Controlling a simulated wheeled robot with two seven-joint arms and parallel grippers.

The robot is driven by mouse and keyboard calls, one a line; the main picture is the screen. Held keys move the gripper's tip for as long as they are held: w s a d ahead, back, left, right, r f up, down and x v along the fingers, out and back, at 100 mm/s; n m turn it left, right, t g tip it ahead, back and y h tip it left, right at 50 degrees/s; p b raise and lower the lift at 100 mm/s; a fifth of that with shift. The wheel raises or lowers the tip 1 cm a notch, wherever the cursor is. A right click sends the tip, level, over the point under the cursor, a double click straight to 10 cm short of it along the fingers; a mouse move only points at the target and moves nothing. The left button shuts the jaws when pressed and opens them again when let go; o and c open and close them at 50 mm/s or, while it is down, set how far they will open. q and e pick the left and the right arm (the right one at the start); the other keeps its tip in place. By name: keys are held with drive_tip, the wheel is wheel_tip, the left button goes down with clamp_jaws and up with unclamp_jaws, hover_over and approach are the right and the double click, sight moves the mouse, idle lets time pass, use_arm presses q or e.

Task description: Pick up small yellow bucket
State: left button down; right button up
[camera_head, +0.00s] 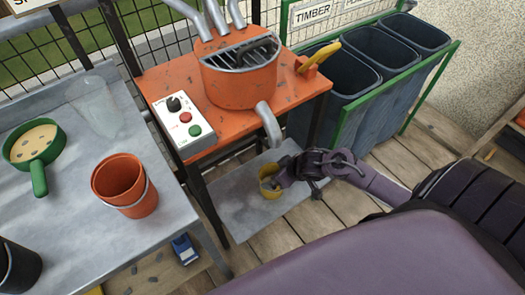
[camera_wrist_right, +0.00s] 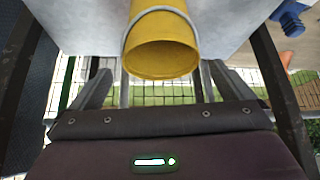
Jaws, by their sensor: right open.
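The small yellow bucket (camera_head: 268,188) stands on the low grey shelf (camera_head: 235,205) below the orange machine in the head view. My right gripper (camera_head: 282,178) is at its right side, and the fingers partly hide the bucket there. In the right wrist view the yellow bucket (camera_wrist_right: 160,50) is upside down in the picture, with its pale wire handle near the rim. The open fingers of my right gripper (camera_wrist_right: 156,70) show on either side of it, with gaps between them and the bucket. Whether anything touches is hard to tell. My left gripper is not in view.
The orange machine (camera_head: 240,80) with its spout (camera_head: 268,125) stands above the shelf, on dark legs. An orange bucket (camera_head: 125,185) and a green sieve (camera_head: 35,148) are on the grey table at left. Dark bins (camera_head: 375,55) in a green frame stand behind right.

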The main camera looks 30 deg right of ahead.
drive_tip(key=b, duration=0.2)
approach(264, 178)
drive_tip(key=x, duration=0.4)
drive_tip(key=shift+w+f, duration=0.2)
drive_tip(key=shift+f, duration=0.2)
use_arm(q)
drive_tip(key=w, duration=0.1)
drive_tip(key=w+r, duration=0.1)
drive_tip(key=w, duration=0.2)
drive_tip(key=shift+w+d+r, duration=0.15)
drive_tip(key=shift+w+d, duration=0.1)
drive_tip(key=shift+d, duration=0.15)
use_arm(e)
drive_tip(key=shift+r, duration=0.1)
drive_tip(key=c, duration=1.2)
drive_tip(key=shift+c, duration=0.2)
